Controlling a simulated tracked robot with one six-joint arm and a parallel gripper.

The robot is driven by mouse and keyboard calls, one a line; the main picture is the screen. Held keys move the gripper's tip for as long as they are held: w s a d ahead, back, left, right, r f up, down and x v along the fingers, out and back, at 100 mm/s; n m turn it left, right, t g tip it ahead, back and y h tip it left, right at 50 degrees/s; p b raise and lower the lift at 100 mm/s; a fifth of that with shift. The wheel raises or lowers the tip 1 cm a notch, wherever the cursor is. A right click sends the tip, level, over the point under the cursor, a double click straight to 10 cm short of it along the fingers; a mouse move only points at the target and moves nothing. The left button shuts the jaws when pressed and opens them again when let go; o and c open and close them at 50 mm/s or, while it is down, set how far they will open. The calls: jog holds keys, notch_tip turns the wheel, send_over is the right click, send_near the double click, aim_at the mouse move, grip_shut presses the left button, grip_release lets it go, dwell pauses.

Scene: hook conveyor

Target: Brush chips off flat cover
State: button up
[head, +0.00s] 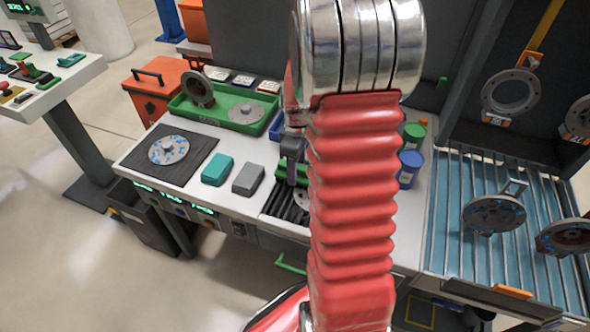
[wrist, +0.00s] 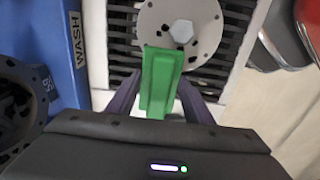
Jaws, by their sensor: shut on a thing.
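My gripper (wrist: 160,108) is shut on a green tool (wrist: 160,82), likely the brush; no bristles show. In the wrist view a grey flat cover (wrist: 205,30) with a pale hexagonal centre lies on a slatted grate (wrist: 122,42), just beyond the tool. I see no blue chips on its visible part. I cannot tell whether the tool touches it. In the head view my arm hides most of this cover (head: 299,199), and the gripper (head: 291,172) is above the grate. Another round flat cover (head: 168,150) with blue specks lies on a dark mat (head: 200,147) at left.
A blue bin marked WASH (wrist: 62,50) stands left of the grate. A green tray (head: 187,105) holds a ring and a disc. Teal (head: 217,170) and grey (head: 248,179) blocks sit at the bench front. Parts hang on hooks at right, such as a ring (head: 489,94).

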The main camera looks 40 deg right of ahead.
jog(key=shift+s+a, duration=0.1)
jog(key=shift+a, duration=0.05)
jog(key=shift+s+a+r, duration=0.1)
jog(key=shift+s+a, duration=0.35)
jog(key=shift+a, duration=0.35)
jog(key=shift+a, duration=0.1)
jog(key=shift+s+a, duration=0.6)
jog(key=shift+a, duration=0.3)
jog(key=shift+w+d, duration=0.3)
jog(key=shift+d, duration=0.2)
jog(key=shift+w+d, duration=0.25)
jog(key=shift+d, duration=0.25)
